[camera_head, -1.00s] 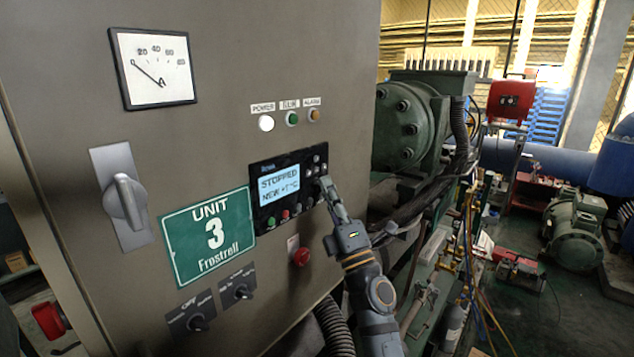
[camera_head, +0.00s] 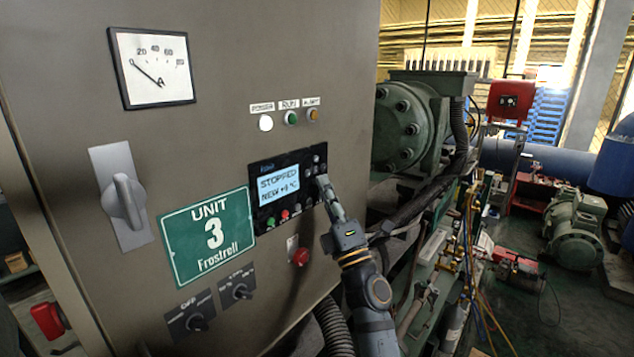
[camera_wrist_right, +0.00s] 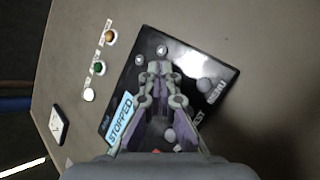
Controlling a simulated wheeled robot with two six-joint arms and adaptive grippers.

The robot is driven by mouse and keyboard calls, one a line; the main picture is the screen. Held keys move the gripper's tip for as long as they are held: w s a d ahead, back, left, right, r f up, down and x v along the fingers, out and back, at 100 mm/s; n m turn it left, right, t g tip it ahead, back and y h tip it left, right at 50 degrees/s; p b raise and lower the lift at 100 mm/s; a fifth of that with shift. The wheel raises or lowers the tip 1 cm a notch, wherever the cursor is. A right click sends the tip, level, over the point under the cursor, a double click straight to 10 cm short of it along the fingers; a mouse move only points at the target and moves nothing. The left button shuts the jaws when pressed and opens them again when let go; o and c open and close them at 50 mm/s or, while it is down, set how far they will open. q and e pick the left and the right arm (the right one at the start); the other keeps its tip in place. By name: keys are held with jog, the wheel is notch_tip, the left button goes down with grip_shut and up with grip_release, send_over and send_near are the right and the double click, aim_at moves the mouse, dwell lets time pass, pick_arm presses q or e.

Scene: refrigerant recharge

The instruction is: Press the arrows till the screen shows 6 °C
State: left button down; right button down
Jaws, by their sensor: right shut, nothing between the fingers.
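The control panel (camera_head: 259,221) is a black unit on the grey-brown cabinet. Its lit screen (camera_head: 279,186) reads "STOPPED" and, below, "NEW" with a plus value in °C; the digit is too blurred to read surely. Small grey arrow buttons (camera_head: 317,160) sit right of the screen. My right gripper (camera_head: 322,180) is shut and empty, its fingertips at the button cluster; I cannot tell if they touch. In the right wrist view the gripper (camera_wrist_right: 159,68) points at the panel (camera_wrist_right: 228,73), with a round arrow button (camera_wrist_right: 162,50) just beyond the tips. My left gripper is not in view.
A red knob (camera_head: 300,257) is below the panel and a green "UNIT 3 Frostrell" sign (camera_head: 208,236) is left of it. Rotary switches (camera_head: 196,322) sit lower on the cabinet. Green machinery and hoses (camera_head: 458,130) stand close on the right.

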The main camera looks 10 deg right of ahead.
jog(key=shift+s+d, duration=0.45)
jog(key=shift+s, duration=0.2)
jog(key=shift+s+d+p, duration=0.15)
jog(key=shift+s+d, duration=0.6)
jog(key=shift+s, duration=0.25)
jog(key=shift+s+d+p, duration=0.15)
jog(key=shift+s+d, duration=0.6)
jog(key=shift+s, duration=0.2)
